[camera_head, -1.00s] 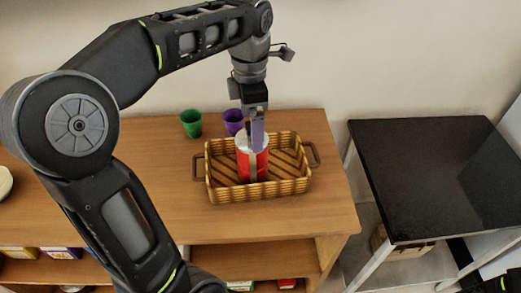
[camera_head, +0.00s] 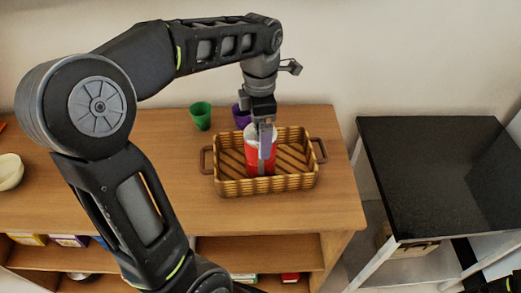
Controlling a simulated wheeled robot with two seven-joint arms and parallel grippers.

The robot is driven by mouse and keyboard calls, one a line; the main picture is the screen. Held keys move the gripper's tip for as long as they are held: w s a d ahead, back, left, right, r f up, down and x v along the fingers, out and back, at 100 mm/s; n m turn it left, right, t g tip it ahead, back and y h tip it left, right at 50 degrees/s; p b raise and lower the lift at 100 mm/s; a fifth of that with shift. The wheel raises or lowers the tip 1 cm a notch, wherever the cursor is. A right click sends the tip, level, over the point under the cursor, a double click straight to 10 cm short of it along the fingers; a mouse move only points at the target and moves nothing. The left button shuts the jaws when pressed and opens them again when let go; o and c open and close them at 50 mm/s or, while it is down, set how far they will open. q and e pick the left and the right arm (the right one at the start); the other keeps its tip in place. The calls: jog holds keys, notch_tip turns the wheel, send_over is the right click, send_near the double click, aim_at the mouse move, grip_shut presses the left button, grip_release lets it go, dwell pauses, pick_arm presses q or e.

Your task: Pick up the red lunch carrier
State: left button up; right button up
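The red lunch carrier (camera_head: 252,160) is a red cylinder with a pale top and a grey strip down its front. It stands upright inside a brown wicker basket (camera_head: 238,187). My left gripper (camera_head: 263,140) points straight down at the carrier from above. One of its fingers overlaps the carrier's top and upper front. The other finger is mostly hidden, so whether the gripper is closed on the carrier does not show. My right gripper is out of view.
The basket, with a handle at each end, sits on a wooden cabinet (camera_head: 315,217). A green cup (camera_head: 200,116) and a partly hidden purple cup (camera_head: 240,115) stand behind it. A pale bowl (camera_head: 10,172) is at the far left. A black-topped table (camera_head: 430,175) stands clear at right.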

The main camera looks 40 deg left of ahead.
aim_at(256, 168)
pick_arm(q)
notch_tip(256, 168, down, 4)
jog(key=shift+r, duration=0.25)
jog(key=shift+c, duration=0.5)
jog(key=shift+r, duration=0.1)
jog(key=c, duration=2)
